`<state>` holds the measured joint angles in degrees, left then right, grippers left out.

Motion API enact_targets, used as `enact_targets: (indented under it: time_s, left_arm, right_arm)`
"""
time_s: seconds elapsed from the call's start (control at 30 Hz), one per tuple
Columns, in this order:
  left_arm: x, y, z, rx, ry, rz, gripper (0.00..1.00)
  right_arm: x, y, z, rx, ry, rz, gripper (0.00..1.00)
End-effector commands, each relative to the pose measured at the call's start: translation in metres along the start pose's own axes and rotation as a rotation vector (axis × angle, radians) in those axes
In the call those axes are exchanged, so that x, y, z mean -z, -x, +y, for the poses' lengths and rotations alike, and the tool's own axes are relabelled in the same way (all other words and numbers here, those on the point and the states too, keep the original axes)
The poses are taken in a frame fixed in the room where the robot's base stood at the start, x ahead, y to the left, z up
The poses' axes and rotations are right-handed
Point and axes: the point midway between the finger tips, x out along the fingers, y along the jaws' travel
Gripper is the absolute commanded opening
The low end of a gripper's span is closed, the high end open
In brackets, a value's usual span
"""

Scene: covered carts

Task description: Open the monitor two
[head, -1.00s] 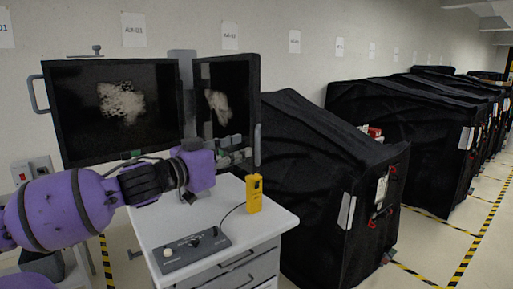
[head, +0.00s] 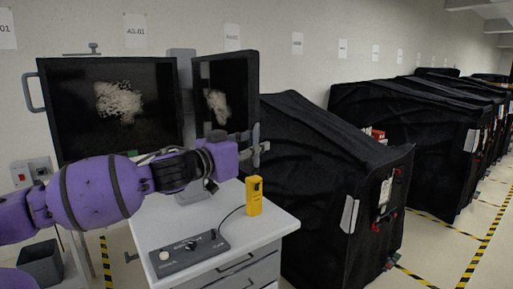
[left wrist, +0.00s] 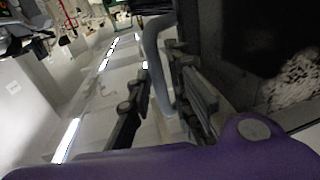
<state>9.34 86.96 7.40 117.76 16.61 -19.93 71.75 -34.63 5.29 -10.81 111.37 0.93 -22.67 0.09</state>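Two dark monitors stand side by side behind the white cabinet: a wide left one (head: 75,113) and a right one (head: 238,77), angled. No number shows on them, so I cannot tell which is monitor two. My left gripper (head: 263,147) is at the right monitor's lower right edge, by its side handle. In the left wrist view, the grey curved handle (left wrist: 153,52) runs between the two fingers of my left gripper (left wrist: 170,95). The fingers are apart, with gaps showing beside the handle. My right gripper is out of view.
The white cabinet (head: 268,222) below the arm bears a grey control box (head: 190,252) and a yellow device (head: 254,196) on a cable. A black covered cart (head: 310,150) stands close on the right. Yellow-black tape marks the floor beyond.

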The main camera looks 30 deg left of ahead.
Motion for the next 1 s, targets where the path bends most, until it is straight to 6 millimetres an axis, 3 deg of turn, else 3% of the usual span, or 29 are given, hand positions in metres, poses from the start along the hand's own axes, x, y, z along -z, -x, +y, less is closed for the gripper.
enact_targets:
  time_s: [0.03,0.2,0.67,1.0]
  left_arm:
    - [0.000,0.000,0.000,0.000,0.000,0.000,0.18]
    - [0.000,0.000,0.000,0.000,0.000,0.000,0.00]
    - [0.000,-0.002,0.001,0.003,0.001,0.000,0.00]
    - [-0.001,-0.030,0.011,0.059,0.006,0.003,0.00]
  right_arm:
    - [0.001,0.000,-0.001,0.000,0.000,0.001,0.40]
    - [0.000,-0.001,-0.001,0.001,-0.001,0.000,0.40]
    - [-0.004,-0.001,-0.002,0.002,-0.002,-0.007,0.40]
    - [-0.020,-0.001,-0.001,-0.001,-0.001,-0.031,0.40]
